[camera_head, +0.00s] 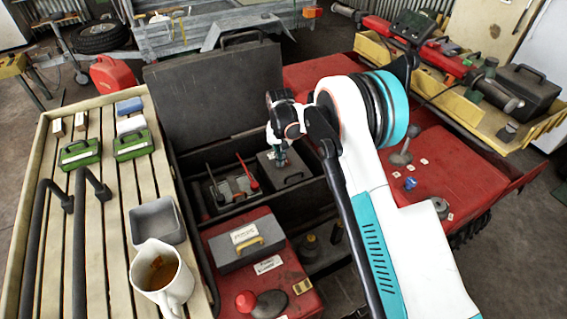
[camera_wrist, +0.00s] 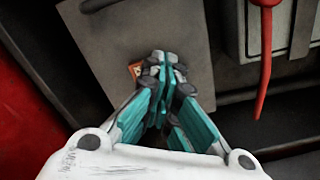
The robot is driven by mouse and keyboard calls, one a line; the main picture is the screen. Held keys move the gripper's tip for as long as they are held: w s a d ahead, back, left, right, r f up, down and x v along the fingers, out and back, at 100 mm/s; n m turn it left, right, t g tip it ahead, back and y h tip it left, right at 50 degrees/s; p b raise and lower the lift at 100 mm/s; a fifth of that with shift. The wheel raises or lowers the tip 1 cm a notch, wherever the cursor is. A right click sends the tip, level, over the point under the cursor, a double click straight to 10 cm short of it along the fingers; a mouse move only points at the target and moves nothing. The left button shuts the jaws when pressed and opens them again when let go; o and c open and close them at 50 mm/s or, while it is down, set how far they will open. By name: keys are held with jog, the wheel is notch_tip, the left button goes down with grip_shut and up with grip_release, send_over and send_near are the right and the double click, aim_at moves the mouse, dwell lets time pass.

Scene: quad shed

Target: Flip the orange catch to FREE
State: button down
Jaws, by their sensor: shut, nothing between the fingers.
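My gripper (camera_head: 281,160) is shut and empty, over a grey lidded compartment (camera_head: 292,168) inside the open black box. In the wrist view its closed fingertips (camera_wrist: 160,62) are in front of the grey plate (camera_wrist: 115,40). A small orange patch (camera_wrist: 135,70) shows at the left of the fingertips, mostly covered by them. It may be the catch; I cannot tell its position or read any marking. I cannot tell if the fingers touch it.
A red-handled lever (camera_head: 248,171) stands left of my gripper and shows in the wrist view (camera_wrist: 265,60). The raised black lid (camera_head: 215,90) is behind. A slatted bench (camera_head: 105,210) with a mug (camera_head: 163,277) and grey tray (camera_head: 155,218) is at left.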

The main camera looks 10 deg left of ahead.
jog(key=shift+f, duration=0.4)
jog(key=shift+r, duration=0.15)
jog(key=shift+r+p, duration=1.05)
jog(key=shift+r, duration=2.3)
